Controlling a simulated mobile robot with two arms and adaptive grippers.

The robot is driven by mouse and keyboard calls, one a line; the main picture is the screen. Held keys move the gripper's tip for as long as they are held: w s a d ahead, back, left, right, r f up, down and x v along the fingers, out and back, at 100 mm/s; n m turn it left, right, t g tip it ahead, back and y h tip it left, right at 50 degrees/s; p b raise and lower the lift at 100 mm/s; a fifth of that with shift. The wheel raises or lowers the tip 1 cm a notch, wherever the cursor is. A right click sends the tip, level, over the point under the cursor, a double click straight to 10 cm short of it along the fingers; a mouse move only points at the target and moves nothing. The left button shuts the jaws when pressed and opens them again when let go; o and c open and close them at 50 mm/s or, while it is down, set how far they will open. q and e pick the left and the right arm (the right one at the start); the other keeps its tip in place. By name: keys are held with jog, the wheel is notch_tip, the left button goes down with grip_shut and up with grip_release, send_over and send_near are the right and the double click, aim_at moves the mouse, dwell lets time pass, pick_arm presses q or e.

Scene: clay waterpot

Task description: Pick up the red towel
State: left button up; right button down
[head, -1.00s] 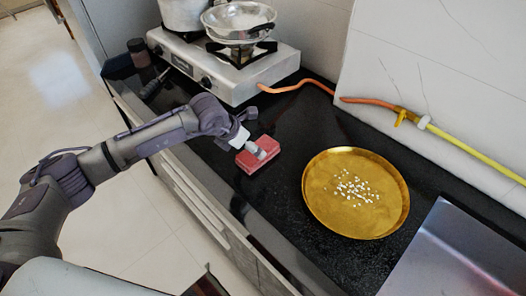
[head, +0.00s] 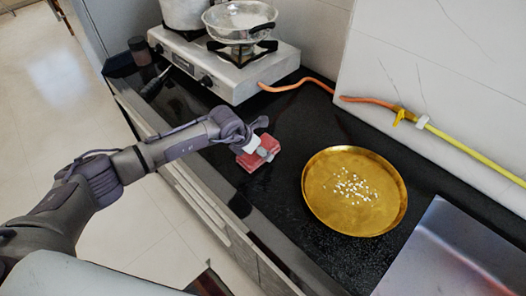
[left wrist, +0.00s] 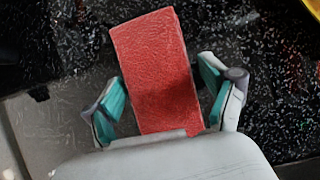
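The red towel (head: 246,162) is a small folded block on the black counter, left of the brass plate. In the left wrist view the towel (left wrist: 160,60) stretches away between my fingers, its near end hidden by the gripper body. My left gripper (head: 264,150) is over the towel in the head view and covers part of it. In the left wrist view my left gripper (left wrist: 162,78) is open, one teal-padded finger on each side of the towel, with a gap visible at the left finger. My right gripper is not in view.
The brass plate (head: 325,205) with white bits stands right of the towel. A gas stove (head: 235,75) with a pot and a steel pan is behind. An orange hose (head: 300,84) runs along the wall. A metal sink edge (head: 440,250) is at lower right.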

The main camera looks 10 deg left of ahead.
aim_at(263, 144)
pick_arm(q)
jog(key=c, duration=0.7)
jog(key=shift+r, duration=0.1)
jog(key=shift+r, duration=0.45)
notch_tip(263, 144, up, 3)
jog(key=shift+w+f+b, duration=0.1)
jog(key=shift+f+b, duration=0.1)
jog(key=shift+b, duration=0.45)
jog(key=s+d+r+b, duration=0.1)
jog(key=d+r, duration=0.1)
jog(key=d, duration=0.1)
jog(key=s+d+r+b, duration=0.1)
jog(key=d+r, duration=0.2)
jog(key=d, duration=0.1)
jog(key=s+d+r+b, duration=0.1)
jog(key=d+r, duration=0.1)
jog(key=d, duration=0.2)
jog(key=shift+d+r, duration=0.2)
